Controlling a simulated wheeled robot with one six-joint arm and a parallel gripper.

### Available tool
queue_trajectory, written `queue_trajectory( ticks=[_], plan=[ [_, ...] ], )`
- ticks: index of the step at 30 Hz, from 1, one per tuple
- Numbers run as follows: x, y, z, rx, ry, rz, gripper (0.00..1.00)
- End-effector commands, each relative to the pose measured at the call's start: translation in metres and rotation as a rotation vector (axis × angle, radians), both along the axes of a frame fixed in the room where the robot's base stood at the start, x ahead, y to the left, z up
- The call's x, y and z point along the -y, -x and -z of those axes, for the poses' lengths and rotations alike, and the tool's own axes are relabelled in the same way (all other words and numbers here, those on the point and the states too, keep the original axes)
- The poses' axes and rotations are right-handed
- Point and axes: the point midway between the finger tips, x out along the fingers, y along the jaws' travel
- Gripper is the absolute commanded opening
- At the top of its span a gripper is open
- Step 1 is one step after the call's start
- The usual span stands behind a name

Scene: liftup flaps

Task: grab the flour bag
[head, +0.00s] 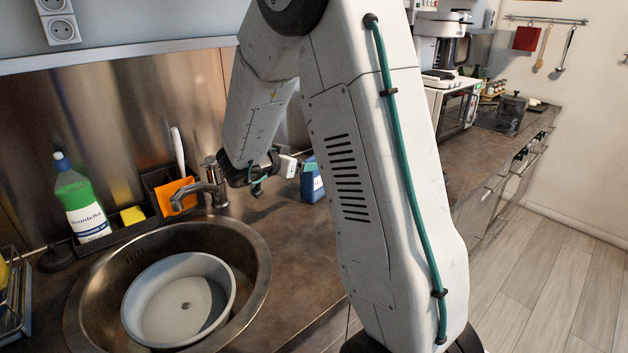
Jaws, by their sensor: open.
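A blue package (312,183) with a pale top stands on the dark counter, partly hidden behind my arm. It may be the flour bag, but no label can be read. No other flour bag is plain to see. My gripper (288,168) is small in the head view, just left of the blue package and close to it in the picture. It is open and I see nothing held in it. I cannot tell whether it touches the package.
A round sink (254,262) with a grey bowl (150,310) in it lies at the front left. A faucet (214,182), a green soap bottle (80,200) and a caddy stand behind it. A microwave (455,108) is farther back. Bare counter (290,240) lies right of the sink.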

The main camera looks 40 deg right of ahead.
Motion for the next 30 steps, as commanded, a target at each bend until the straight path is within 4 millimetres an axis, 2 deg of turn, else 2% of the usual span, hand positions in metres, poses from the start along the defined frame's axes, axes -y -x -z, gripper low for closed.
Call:
queue_trajectory(
  ticks=[11,19,27,30],
  plan=[
    [0.033,-0.001,0.013,-0.010,0.009,0.022,0.76],
    [0.068,-0.006,0.028,-0.010,0.007,0.021,0.76],
    [0.073,-0.007,0.030,-0.008,0.008,0.020,0.76],
    [0.073,-0.007,0.030,-0.008,0.008,0.019,0.48]
  ],
)
